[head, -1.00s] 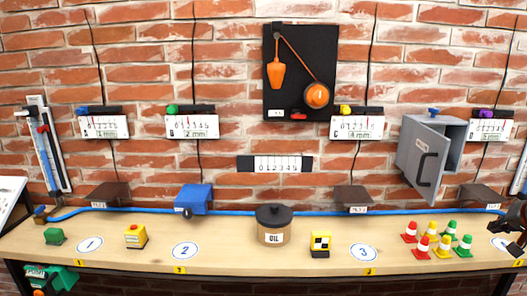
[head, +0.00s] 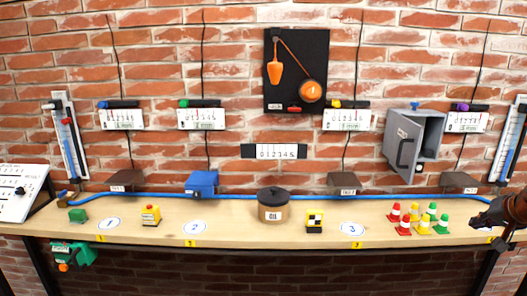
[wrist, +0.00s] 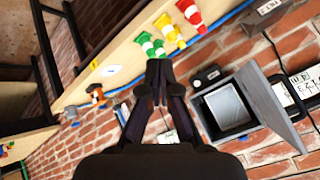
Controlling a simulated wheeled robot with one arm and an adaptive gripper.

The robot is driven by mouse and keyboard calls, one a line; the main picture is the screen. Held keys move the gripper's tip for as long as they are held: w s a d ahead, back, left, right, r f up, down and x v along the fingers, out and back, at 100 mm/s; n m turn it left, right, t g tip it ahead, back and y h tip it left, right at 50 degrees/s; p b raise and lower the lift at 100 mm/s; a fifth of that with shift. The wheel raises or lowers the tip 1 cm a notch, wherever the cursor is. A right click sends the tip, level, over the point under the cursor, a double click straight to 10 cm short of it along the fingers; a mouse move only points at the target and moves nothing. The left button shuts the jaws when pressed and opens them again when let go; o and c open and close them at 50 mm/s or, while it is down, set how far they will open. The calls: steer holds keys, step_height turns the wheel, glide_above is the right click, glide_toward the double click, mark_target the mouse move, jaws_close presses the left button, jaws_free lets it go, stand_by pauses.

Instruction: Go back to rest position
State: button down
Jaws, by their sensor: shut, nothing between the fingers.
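My gripper (head: 484,220) is at the far right of the head view, partly cut off by the picture edge, over the right end of the wooden bench (head: 262,233). In the wrist view my gripper (wrist: 157,74) has its two dark fingers together, with nothing held between them. Beyond the fingertips are the small red, yellow and green cones (wrist: 163,27) on the bench. The cones (head: 422,219) also show in the head view, left of my gripper and apart from it.
A grey wall box (head: 412,146) hangs with its door open, above and left of my gripper.

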steer(key=s+a+r+n+g+y+p, duration=0.1)
steer(key=a+r+n+g+y, duration=0.2)
steer(key=a, duration=1.7)
steer(key=s+a+f+n+g, duration=0.2)
steer(key=s+a+n, duration=0.2)
steer(key=s+a, duration=0.65)
steer(key=s+a+f+g+h+p, duration=0.1)
steer(key=s+a+f, duration=0.3)
steer(key=s, duration=0.8)
steer(key=s+a+f+g+h+p, duration=0.1)
steer(key=s+a+f+g, duration=0.3)
steer(key=s, duration=0.9)
steer(key=shift+s+n+h, duration=0.15)
steer(key=shift+n+h, duration=0.25)
